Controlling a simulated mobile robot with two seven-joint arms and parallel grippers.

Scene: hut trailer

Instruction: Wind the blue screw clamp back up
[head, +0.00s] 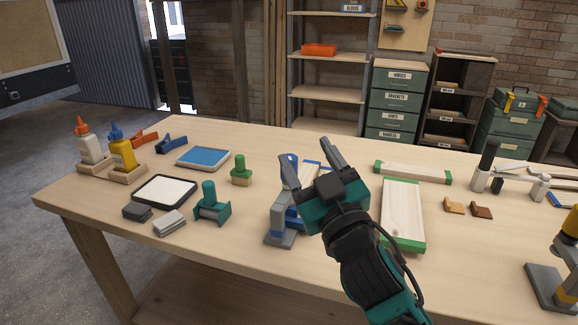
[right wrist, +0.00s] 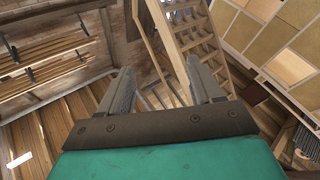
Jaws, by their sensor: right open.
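The blue screw clamp (head: 284,222) stands on the workbench near the middle of the head view, with a grey foot and a blue body. My right gripper (head: 306,151) is open and empty, with its two fingers apart and pointing up and away. It is in front of the clamp and covers part of it, so the clamp's screw and jaw cannot be made out clearly. In the right wrist view the fingers (right wrist: 158,66) are spread with nothing between them, and the clamp does not show there. My left gripper is not in view.
A pale board with green ends (head: 402,213) lies right of my right gripper. A yellow clamp (head: 568,243) stands at the far right. A green-handled tool (head: 212,205), a dark-framed pad (head: 164,190) and glue bottles (head: 122,152) are on the left.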

